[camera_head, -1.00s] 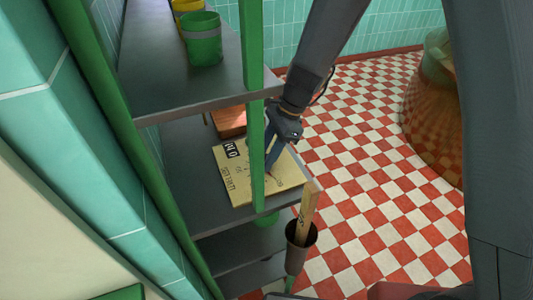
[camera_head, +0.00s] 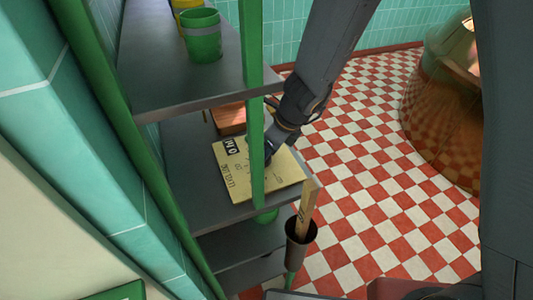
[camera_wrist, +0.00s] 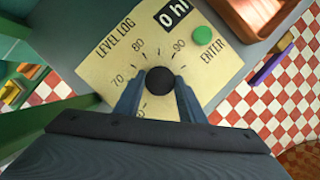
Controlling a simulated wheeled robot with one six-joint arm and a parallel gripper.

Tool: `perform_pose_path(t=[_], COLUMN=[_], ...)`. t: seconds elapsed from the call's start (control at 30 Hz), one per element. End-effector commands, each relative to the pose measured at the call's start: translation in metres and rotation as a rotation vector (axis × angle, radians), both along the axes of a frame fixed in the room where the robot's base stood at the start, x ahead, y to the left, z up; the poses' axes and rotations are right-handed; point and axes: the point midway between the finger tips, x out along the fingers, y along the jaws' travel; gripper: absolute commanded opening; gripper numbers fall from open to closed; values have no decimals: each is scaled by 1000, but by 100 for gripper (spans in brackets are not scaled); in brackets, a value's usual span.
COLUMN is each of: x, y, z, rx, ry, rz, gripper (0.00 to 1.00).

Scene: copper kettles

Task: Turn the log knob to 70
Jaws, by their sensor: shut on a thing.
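The log panel is a cream plate (camera_wrist: 105,68) marked LEVEL LOG, also seen in the head view (camera_head: 280,178) lying on a shelf. Its round black knob (camera_wrist: 160,80) sits amid a dial with 70, 80 and 90 legible; a lower number is partly hidden. My gripper (camera_wrist: 159,92) is shut on the knob, a blue-grey finger on either side. I cannot make out a pointer on the knob. A dark display (camera_wrist: 174,13) reads "0 hl", and a green button (camera_wrist: 202,39) sits beside the word ENTER. In the head view my fingertips are hidden.
A green shelf post (camera_head: 256,110) stands in front of the panel. The upper shelf (camera_head: 165,85) holds a green cup (camera_head: 202,38). A holder (camera_head: 300,240) with a wooden strip hangs at the shelf corner. A copper kettle (camera_head: 445,110) stands right, on the checkered floor.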

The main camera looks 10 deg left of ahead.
Motion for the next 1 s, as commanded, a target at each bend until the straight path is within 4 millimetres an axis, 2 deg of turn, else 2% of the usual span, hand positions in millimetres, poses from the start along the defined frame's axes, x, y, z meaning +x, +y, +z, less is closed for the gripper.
perform_pose_path(t=[0.3,0.8,0.83,0.93,1.0], x=[1,2,2,1,1], y=[1,1,1,1,1], z=[1,2,2,1,1], rx=[1,1,1,1,1], ry=[-4,-5,-5,-4,-3], rz=[-107,-126,-126,-125,-124], gripper=[14,14,38,55,55])
